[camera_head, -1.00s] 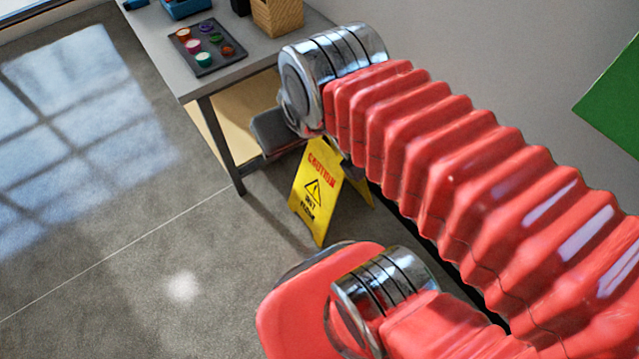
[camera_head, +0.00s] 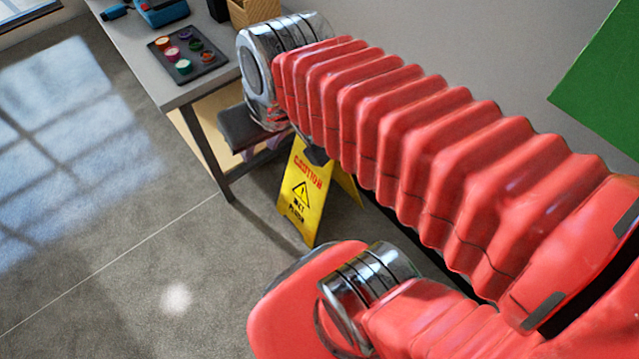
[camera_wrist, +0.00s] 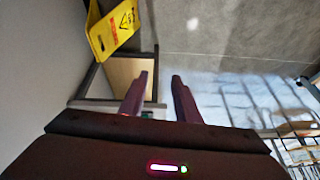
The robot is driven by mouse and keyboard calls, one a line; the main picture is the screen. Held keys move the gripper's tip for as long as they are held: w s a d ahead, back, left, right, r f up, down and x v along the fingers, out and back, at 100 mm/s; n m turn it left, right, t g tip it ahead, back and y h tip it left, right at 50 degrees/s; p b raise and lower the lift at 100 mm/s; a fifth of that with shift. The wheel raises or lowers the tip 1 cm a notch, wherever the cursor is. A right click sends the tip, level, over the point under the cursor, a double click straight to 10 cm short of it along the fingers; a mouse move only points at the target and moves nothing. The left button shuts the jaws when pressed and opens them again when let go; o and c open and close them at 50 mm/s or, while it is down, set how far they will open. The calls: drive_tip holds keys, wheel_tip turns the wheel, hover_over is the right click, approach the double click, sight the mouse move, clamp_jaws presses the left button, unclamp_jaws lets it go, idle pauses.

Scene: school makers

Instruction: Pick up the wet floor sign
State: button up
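The yellow wet floor sign (camera_head: 303,192) stands on the grey floor beside the table leg, partly hidden by my red arm in the head view. In the wrist view the sign (camera_wrist: 112,27) shows at the upper left, cut off by the top edge. My gripper (camera_wrist: 163,84) has its two purple fingers apart with nothing between them; the sign lies off to their left and beyond. In the head view my gripper is mostly hidden behind the arm's metal joint.
A grey table (camera_head: 130,60) stands behind the sign, with a tray of paint pots (camera_head: 187,55), a blue box (camera_head: 160,10) and a wooden crate (camera_head: 254,10) on it. A green board (camera_head: 605,85) hangs on the right wall. The floor at left is clear.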

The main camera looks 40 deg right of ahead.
sight(350, 177)
drive_tip(key=w+d+f+m+g+y, duration=0.1)
drive_tip(key=w+d+f+m+y, duration=0.25)
drive_tip(key=w+d+f, duration=0.35)
drive_tip(key=w+d+f+m+y, duration=0.25)
drive_tip(key=w+f+m, duration=0.2)
drive_tip(key=f, duration=0.55)
drive_tip(key=w+d+f+m+g+y, duration=0.1)
drive_tip(key=w+d+f+m+y, duration=0.1)
drive_tip(key=w+d+f+m, duration=0.45)
drive_tip(key=s+d+f+m+t+h, duration=0.1)
drive_tip(key=s+d+f+m+t, duration=0.25)
drive_tip(key=f, duration=0.85)
drive_tip(key=s+d+f+m+t, duration=0.25)
drive_tip(key=d+f+m, duration=0.2)
drive_tip(key=f, duration=0.75)
drive_tip(key=s+d+f+m+t+h, duration=0.1)
drive_tip(key=s+d+f+m+t, duration=0.3)
drive_tip(key=f, duration=0.8)
drive_tip(key=d+f+m+h, duration=0.2)
drive_tip(key=d, duration=0.2)
drive_tip(key=w+d+f+m+h, duration=0.1)
drive_tip(key=d+f+m+h, duration=0.1)
drive_tip(key=d+h, duration=0.1)
drive_tip(key=w+d+f+m+h, duration=0.1)
drive_tip(key=d+f+m+h, duration=0.1)
drive_tip(key=d, duration=0.3)
drive_tip(key=shift+f+t+h, duration=0.3)
drive_tip(key=shift+t, duration=0.1)
drive_tip(key=shift+a, duration=0.1)
drive_tip(key=shift+w, duration=0.15)
